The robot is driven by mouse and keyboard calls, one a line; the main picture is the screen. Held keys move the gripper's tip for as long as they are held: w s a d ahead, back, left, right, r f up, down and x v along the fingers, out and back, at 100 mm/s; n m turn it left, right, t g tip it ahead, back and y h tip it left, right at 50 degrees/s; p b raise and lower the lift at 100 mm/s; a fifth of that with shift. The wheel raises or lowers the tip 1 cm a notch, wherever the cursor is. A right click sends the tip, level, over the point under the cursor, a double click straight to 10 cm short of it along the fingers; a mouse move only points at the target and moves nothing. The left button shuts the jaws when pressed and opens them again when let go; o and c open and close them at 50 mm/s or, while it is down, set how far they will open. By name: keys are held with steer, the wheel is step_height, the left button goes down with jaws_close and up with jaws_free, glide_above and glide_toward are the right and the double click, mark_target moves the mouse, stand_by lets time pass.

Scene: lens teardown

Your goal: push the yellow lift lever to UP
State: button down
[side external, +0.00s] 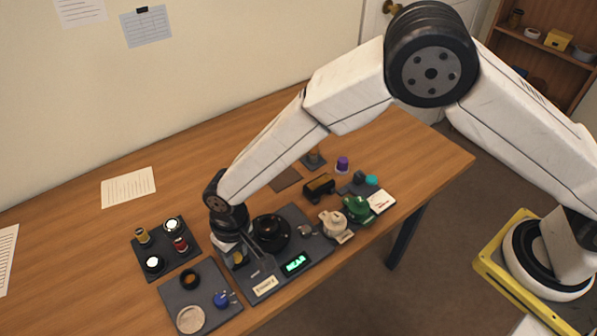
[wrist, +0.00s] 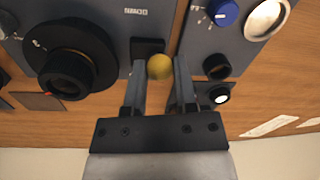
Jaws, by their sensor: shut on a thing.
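The yellow lift lever (wrist: 159,67) shows its round knob between my two fingertips in the wrist view, beside a dark square block on the grey panel. My gripper (wrist: 160,72) is shut on the knob, one finger on each side. In the side view my gripper (side external: 236,250) points down at the left end of the grey panel (side external: 322,248), and a bit of the yellow lever (side external: 239,259) shows at its tips. The rest of the lever is hidden, and its UP or down setting cannot be told.
A black lens barrel (side external: 271,232) stands close right of my gripper. A green-lit display (side external: 296,263) is in front. A dark tray with small parts (side external: 166,250) and a panel with a blue knob (side external: 221,298) lie left.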

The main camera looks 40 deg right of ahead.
steer(key=shift+w+g, duration=0.2)
steer(key=shift+g, duration=0.1)
steer(key=shift+w+r+g, duration=0.1)
steer(key=shift+w+g, duration=0.45)
steer(key=shift+g, duration=0.35)
steer(key=shift+w+r+g, duration=0.1)
steer(key=shift+w+g, duration=0.4)
steer(key=shift+g, duration=0.4)
steer(key=shift+w+f+g, duration=0.1)
steer(key=shift+w+g, duration=0.25)
steer(key=shift+g, duration=0.25)
steer(key=shift+w+a+f+g, duration=0.1)
steer(key=shift+w+g, duration=0.35)
steer(key=shift+g, duration=0.15)
steer(key=shift+w+a+f+g, duration=0.1)
steer(key=shift+w+g, duration=0.35)
steer(key=shift+g, duration=0.15)
steer(key=shift+d+r+g, duration=0.1)
steer(key=shift+r+g, duration=0.05)
steer(key=shift+g, duration=0.25)
steer(key=shift+c, duration=2)
jaws_free()
steer(key=shift+d+r, duration=0.1)
steer(key=shift+r, duration=0.2)
